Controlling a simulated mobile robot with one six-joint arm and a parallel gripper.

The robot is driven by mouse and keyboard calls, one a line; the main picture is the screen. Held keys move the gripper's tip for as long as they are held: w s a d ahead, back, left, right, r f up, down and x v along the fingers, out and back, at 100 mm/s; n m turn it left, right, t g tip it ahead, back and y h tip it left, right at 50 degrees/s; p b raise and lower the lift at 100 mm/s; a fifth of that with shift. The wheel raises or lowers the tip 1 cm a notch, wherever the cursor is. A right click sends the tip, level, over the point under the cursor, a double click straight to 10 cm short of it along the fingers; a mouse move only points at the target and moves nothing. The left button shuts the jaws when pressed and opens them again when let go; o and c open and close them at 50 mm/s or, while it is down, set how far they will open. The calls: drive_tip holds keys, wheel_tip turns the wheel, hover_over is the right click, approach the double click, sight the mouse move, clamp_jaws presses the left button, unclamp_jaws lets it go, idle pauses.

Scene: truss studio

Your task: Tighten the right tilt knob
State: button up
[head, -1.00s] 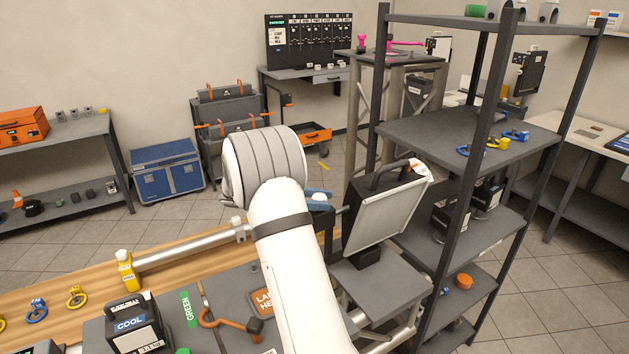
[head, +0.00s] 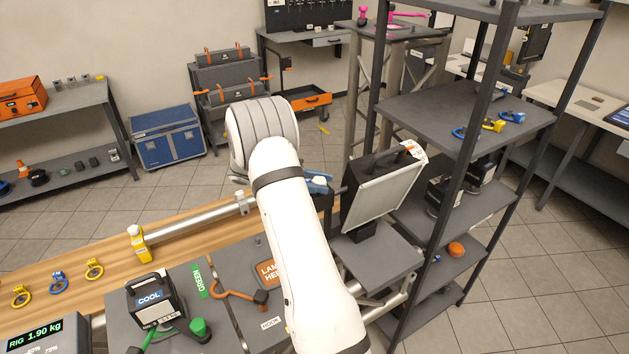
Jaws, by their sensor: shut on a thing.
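A flat lamp panel (head: 382,190) with a pale face, dark housing and top handle stands right of my arm, tilted, on a dark mount. A short dark stub sticks out of its left side toward my gripper (head: 318,183). Only a blue piece of the gripper shows past my white wrist; the rest is hidden behind the arm. The gripper is shut on the tilt knob at the stub's end. The knob itself is hidden, so its turn cannot be seen.
A tall dark shelf rack (head: 459,160) stands close on the right. A silver pipe (head: 195,220) with a yellow clamp (head: 138,243) runs along the wooden bench (head: 75,277). A COOL box (head: 153,303), a green-handled tool (head: 190,330) and an orange-brown hook (head: 235,289) lie nearer.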

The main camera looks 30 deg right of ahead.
drive_tip(key=o, duration=1)
drive_tip(key=shift+c, duration=0.2)
